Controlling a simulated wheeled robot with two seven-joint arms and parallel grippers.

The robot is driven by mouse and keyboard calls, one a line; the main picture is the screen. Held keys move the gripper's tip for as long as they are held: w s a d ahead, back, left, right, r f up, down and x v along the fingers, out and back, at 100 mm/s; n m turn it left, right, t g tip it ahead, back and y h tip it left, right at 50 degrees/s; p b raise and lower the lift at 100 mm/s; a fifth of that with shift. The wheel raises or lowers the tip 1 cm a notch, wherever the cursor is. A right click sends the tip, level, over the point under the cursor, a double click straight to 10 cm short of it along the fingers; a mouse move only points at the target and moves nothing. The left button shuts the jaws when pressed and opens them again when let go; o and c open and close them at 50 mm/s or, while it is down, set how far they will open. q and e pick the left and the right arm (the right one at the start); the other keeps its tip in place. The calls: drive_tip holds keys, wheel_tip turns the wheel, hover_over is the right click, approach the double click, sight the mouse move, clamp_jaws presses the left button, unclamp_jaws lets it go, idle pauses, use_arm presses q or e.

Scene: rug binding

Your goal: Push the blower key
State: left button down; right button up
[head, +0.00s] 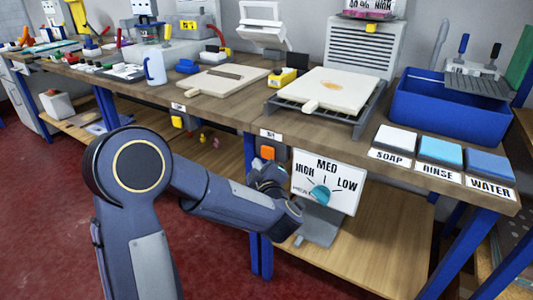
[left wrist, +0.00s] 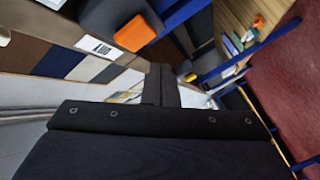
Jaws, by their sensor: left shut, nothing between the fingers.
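An orange key (head: 267,152) sits on a dark box under the front edge of the bench, left of the heat dial panel. I read no blower label on it. It also shows in the left wrist view as an orange block (left wrist: 134,33) on a dark housing. My left gripper (head: 262,172) is just below the orange key in the head view, partly hidden by its own wrist. In the left wrist view its dark fingers (left wrist: 162,84) are together and empty. They show apart from the orange block. My right gripper is not in view.
The heat dial panel (head: 326,182) stands close right of my left gripper. A yellow key (head: 177,122) is under the bench further left. The bench (head: 236,112) overhangs, with a lower shelf (head: 365,255) beneath. A blue bin (head: 445,108) and white boards stand on top.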

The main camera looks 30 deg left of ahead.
sight(262, 153)
use_arm(q)
drive_tip(key=shift+w, duration=1)
drive_tip(key=shift+d, duration=0.1)
idle(1.2)
drive_tip(key=shift+w, duration=0.4)
drive_tip(key=shift+w, duration=0.5)
idle(0.6)
drive_tip(key=shift+s, duration=0.9)
drive_tip(key=shift+s, duration=0.1)
drive_tip(key=s, duration=0.2)
drive_tip(key=s+b, duration=0.1)
drive_tip(key=s, duration=0.1)
drive_tip(key=shift+s+a, duration=0.2)
drive_tip(key=shift+s, duration=0.2)
